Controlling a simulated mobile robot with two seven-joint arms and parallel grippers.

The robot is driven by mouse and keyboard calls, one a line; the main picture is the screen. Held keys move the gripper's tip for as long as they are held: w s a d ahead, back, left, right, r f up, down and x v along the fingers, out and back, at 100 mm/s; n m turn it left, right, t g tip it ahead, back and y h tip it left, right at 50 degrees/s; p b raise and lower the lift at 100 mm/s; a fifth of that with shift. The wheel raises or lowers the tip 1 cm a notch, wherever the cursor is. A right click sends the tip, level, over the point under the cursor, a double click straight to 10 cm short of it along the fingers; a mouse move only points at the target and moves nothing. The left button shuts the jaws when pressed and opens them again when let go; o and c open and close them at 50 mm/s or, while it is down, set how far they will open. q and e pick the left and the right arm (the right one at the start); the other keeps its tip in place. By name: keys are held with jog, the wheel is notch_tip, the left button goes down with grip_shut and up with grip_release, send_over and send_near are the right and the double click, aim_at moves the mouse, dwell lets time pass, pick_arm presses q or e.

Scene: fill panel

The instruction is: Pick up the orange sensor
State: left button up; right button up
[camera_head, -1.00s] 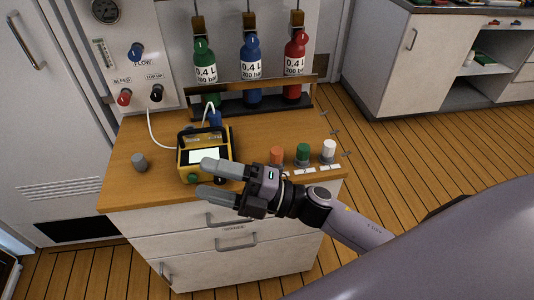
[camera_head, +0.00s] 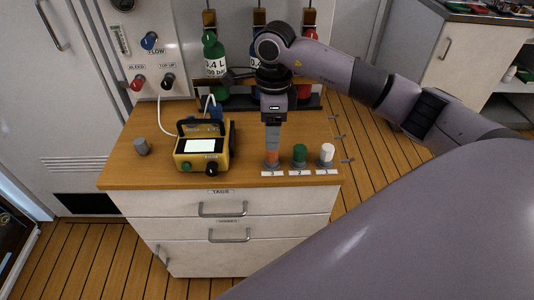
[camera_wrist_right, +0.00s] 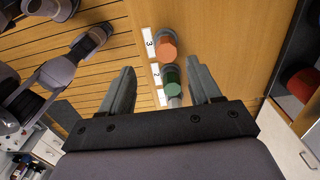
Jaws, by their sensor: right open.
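The orange sensor (camera_head: 271,158) stands upright on a grey base at the left end of a row of three on the wooden cabinet top. My right gripper (camera_head: 272,142) points down just above it and partly covers it in the head view. In the right wrist view the orange sensor (camera_wrist_right: 166,45) lies past the fingertips, roughly midway between the two open fingers (camera_wrist_right: 161,68). Nothing is held between them. My left gripper does not show.
The green sensor (camera_head: 299,154) and white sensor (camera_head: 326,154) stand close to the right of the orange one. A yellow device (camera_head: 205,147) with a screen and a small grey cylinder (camera_head: 142,147) stand to the left. Gas bottles, the green one (camera_head: 214,58) clearest, stand behind.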

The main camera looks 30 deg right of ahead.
aim_at(272, 156)
jog(key=shift+d+f, duration=0.15)
jog(key=shift+d, duration=0.1)
jog(key=f, duration=0.2)
jog(key=f+p, duration=0.1)
jog(key=f, duration=0.3)
jog(key=shift+w+f, duration=0.3)
jog(key=c, duration=1.1)
